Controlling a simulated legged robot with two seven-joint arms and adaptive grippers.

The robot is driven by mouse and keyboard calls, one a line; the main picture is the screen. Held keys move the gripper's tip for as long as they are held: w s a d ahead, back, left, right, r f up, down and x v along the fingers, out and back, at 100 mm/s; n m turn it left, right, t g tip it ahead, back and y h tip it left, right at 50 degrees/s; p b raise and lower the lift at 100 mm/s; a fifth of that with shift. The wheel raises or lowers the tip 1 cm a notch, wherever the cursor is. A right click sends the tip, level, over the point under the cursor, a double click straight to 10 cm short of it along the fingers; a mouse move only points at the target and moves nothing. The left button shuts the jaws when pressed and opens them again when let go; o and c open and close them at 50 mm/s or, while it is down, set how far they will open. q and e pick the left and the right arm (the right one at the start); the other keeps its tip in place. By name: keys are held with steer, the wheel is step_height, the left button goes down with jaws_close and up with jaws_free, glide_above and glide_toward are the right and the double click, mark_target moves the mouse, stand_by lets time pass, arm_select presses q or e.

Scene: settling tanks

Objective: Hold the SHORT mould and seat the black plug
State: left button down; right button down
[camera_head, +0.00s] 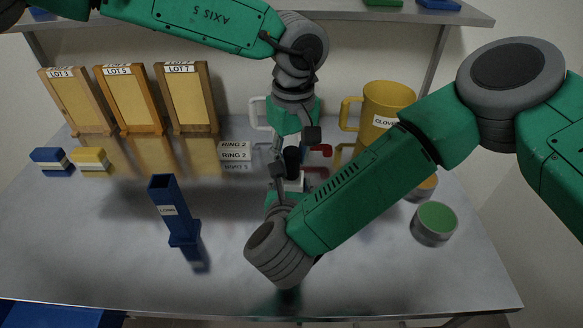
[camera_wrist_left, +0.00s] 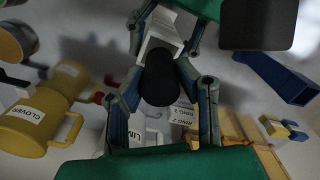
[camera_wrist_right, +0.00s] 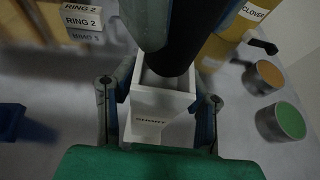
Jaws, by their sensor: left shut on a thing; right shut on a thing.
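The black plug (camera_head: 291,157) is between the fingers of my left gripper (camera_head: 291,165), which is shut on it from above. It also shows in the left wrist view (camera_wrist_left: 160,82). The white SHORT mould (camera_wrist_right: 160,108) stands upright with its square mouth up, and my right gripper (camera_wrist_right: 158,110) is shut around its sides. In the right wrist view the plug (camera_wrist_right: 165,62) is over the mould's mouth; whether its lower end is inside cannot be told. In the head view my right arm hides most of the mould. A blue mould labelled LONG (camera_head: 172,208) stands apart to the left.
A yellow CLOVER mug (camera_head: 387,105) is behind right, and a green-topped cup (camera_head: 434,222) is at right. Wooden LOT frames (camera_head: 133,98) stand at back left. The front left table is clear.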

mark_target(293, 169)
arm_select(q)
steer(key=f, duration=0.2)
steer(key=shift+s+d+f, duration=0.1)
steer(key=shift+d+f, duration=0.1)
steer(key=shift+f, duration=0.1)
arm_select(e)
steer(key=shift+d, duration=0.2)
arm_select(q)
steer(key=shift+d+f, duration=0.15)
steer(key=shift+f, duration=0.15)
arm_select(e)
steer(key=shift+d, duration=0.1)
arm_select(q)
steer(key=c, duration=1.2)
jaws_free()
steer(key=shift+a+r, duration=0.1)
steer(key=shift+a, duration=0.1)
step_height(293, 169, up, 12)
steer(key=shift+d+f, duration=0.1)
arm_select(e)
steer(key=c, duration=0.9)
jaws_free()
steer(key=shift+o, duration=0.2)
